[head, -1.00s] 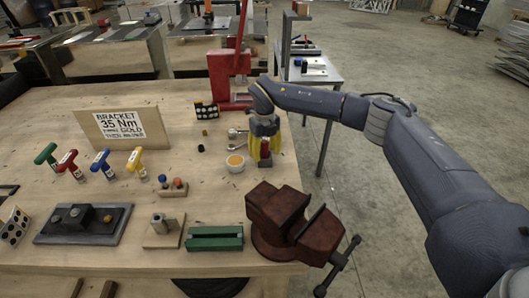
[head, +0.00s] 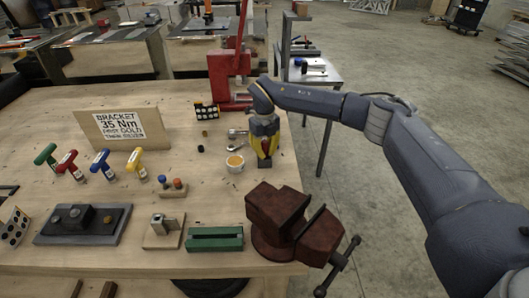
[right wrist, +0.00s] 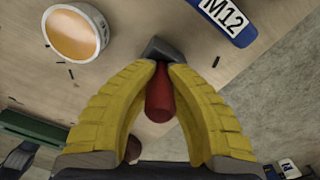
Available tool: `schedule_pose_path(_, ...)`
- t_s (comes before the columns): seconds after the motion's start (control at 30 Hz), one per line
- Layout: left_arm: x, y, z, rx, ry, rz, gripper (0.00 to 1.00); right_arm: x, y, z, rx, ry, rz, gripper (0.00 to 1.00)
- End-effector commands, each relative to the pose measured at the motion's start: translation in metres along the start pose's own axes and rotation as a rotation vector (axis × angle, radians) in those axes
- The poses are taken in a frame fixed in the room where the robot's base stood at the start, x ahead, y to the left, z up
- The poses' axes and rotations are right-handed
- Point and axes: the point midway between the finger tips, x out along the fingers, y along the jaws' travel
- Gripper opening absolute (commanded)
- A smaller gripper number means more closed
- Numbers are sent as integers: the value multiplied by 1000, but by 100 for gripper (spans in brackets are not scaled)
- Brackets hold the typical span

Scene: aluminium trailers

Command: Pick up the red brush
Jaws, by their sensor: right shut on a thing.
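My right gripper (head: 265,160) has yellow fingers and points down at the table near its right edge. It is shut on the red brush (right wrist: 160,98), whose red handle shows between the fingertips in the right wrist view. A dark grey block-like part (right wrist: 158,48) shows at the far end of the handle. In the head view the fingers cover most of the brush, and I cannot tell whether it touches the table. My left gripper is not in view.
A white cup (head: 235,163) with orange contents stands just left of the gripper. A dark red vise (head: 285,222) is in front, and a red press (head: 229,75) stands behind. T-handled tools (head: 101,163) and a bracket sign (head: 119,125) are at left.

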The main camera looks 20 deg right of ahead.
Motion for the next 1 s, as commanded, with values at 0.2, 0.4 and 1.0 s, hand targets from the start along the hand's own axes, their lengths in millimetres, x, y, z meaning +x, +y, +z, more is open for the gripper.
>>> schedule_pose_path(0.2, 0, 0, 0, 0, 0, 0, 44, -17, 0, 0, 0, -2, 0, 0)
schedule_pose_path(0.4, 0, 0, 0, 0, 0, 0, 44, -50, 0, 1, 0, -3, -1, 0)
schedule_pose_path(1.0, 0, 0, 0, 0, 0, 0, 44, -169, 0, 1, 1, -2, -1, 0)
